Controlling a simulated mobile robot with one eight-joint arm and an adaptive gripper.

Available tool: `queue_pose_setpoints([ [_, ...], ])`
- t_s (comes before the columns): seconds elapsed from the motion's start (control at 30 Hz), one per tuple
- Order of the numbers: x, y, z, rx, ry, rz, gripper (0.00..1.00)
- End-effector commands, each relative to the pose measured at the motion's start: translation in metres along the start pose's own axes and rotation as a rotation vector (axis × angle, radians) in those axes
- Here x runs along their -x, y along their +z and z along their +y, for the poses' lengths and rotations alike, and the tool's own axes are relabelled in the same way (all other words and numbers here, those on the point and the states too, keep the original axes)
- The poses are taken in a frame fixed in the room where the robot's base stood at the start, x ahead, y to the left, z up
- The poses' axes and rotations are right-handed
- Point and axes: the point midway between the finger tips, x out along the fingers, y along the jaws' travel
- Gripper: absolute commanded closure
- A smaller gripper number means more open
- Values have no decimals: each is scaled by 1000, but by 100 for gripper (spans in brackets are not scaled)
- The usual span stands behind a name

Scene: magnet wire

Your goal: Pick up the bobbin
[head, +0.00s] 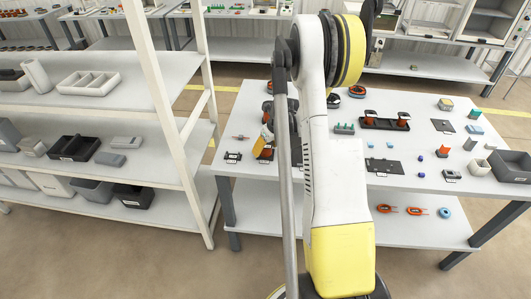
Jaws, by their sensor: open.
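Several things on the main table could be the bobbin, and I cannot tell which it is. Two red-brown spools with dark tops, a left one (372,115) and a right one (402,118), stand upright on a black holder (384,125). An orange-red tapered piece (444,150) stands on a dark base to their right. My white and yellow arm rises through the middle of the view and covers part of the table.
The table (405,183) holds small boxes, flat dark plates and blue pieces. Orange coils (386,209) and a blue ring (444,212) lie on its lower shelf. A white rack (190,125) with bins stands close at left. Floor is open in front.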

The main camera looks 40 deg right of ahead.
Motion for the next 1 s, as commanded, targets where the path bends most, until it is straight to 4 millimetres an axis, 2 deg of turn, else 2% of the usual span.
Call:
queue_pose_setpoints([
  [0.2,-1,0,0,0,0,0,39],
  [0.4,-1,0,0,0,0,0,100],
  [0.8,1,1,0,0,0,-1,100],
  [1.0,18,8,0,0,0,-1,100],
])
